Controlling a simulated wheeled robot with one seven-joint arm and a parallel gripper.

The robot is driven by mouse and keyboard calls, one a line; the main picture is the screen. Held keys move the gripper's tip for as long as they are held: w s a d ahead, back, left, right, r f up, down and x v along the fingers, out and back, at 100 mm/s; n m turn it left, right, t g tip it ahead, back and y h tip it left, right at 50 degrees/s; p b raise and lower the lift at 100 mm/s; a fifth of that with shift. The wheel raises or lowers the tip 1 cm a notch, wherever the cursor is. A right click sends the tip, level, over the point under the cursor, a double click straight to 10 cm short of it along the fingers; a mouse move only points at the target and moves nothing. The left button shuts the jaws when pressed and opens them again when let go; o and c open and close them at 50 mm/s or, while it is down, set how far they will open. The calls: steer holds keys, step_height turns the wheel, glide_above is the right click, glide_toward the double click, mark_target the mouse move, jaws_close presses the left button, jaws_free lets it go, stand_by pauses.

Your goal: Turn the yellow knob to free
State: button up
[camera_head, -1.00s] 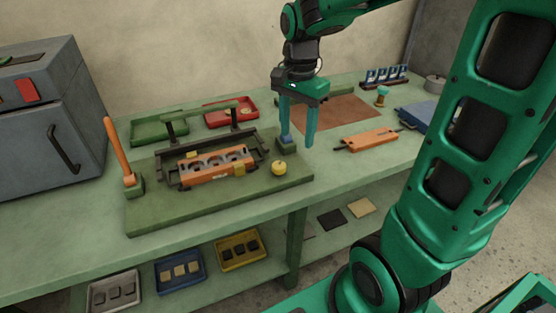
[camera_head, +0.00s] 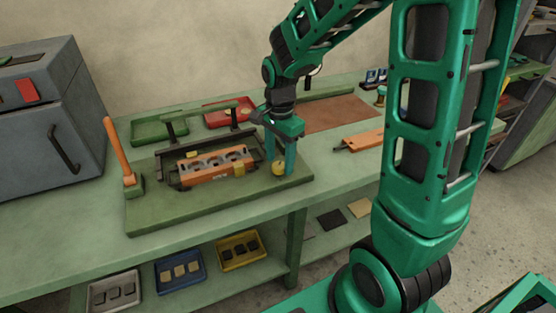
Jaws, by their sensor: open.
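The yellow knob (camera_head: 278,169) sits near the right end of a green base plate (camera_head: 150,219) on the bench. My gripper (camera_head: 280,166) points down at the knob, with its green fingers open around or just beside it. I cannot tell whether a finger touches the knob. The knob's marking is too small to read. An orange block with round openings (camera_head: 206,173) lies in a dark frame on the same plate, left of the knob. My gripper hides the small blue part behind the knob.
An orange lever (camera_head: 116,148) stands upright at the plate's left end. A green tray (camera_head: 159,131) and a red tray (camera_head: 218,118) lie behind. A grey cabinet (camera_head: 60,120) stands at the left. An orange tool (camera_head: 362,141) lies right of my gripper. The bench front is clear.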

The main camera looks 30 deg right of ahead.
steer(key=shift+f, duration=0.45)
steer(key=c, duration=1)
steer(key=shift+c, duration=0.2)
